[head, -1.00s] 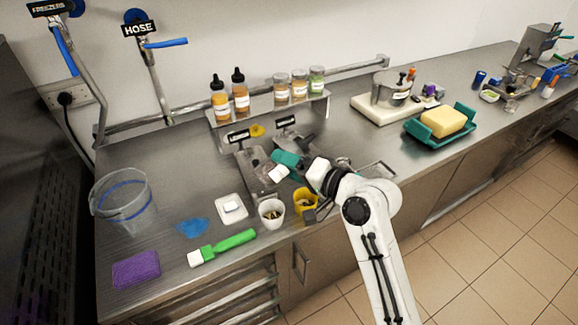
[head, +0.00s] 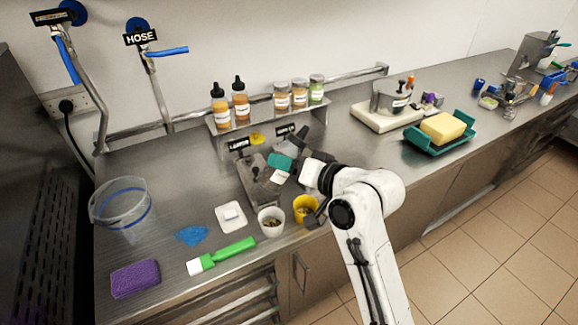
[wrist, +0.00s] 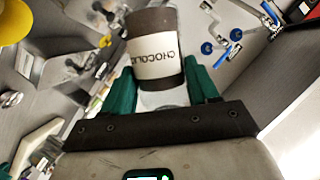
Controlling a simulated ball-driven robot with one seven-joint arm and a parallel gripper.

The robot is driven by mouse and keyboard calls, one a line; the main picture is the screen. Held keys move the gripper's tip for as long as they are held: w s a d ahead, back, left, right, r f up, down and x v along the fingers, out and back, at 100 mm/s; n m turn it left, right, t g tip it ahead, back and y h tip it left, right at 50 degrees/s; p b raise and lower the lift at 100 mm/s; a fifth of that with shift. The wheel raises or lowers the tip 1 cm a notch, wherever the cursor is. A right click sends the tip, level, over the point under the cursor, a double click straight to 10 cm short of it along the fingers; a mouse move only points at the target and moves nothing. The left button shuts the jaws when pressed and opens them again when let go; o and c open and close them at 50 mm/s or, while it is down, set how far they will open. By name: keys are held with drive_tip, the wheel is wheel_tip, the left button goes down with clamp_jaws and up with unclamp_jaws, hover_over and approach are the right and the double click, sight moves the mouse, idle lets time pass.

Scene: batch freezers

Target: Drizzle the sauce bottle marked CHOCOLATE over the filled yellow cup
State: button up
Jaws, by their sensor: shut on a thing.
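My gripper (wrist: 163,92) has teal fingers, shut on the dark brown sauce bottle (wrist: 151,20). Its pale label reads CHOCOLATE and appears upside down in the wrist view. In the head view my gripper (head: 280,165) is above the counter, up and left of the yellow cup (head: 301,204). The cup stands upright near the front edge, partly covered by my arm, with dark contents showing inside. A yellow rounded thing also shows at the top left of the wrist view, perhaps the cup. The bottle's tip and any sauce flow cannot be made out.
A white cup (head: 271,230) with dark bits inside stands left of the yellow cup. A green-handled brush (head: 235,249), a white scale-like tray (head: 231,228) and a purple sponge (head: 135,279) lie further left. A sauce shelf (head: 265,117) stands behind, and a teal tray (head: 462,144) stands right.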

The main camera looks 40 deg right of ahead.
drive_tip(key=shift+a+r+n+g+h, duration=0.1)
drive_tip(key=shift+r+n+g+h, duration=0.3)
drive_tip(key=shift+n, duration=0.6)
drive_tip(key=n+h, duration=0.1)
drive_tip(key=n, duration=0.1)
drive_tip(key=r+n+h, duration=0.1)
drive_tip(key=h, duration=0.1)
drive_tip(key=shift+r+n+g, duration=0.1)
drive_tip(key=shift+n+g, duration=0.2)
drive_tip(key=shift+n, duration=0.1)
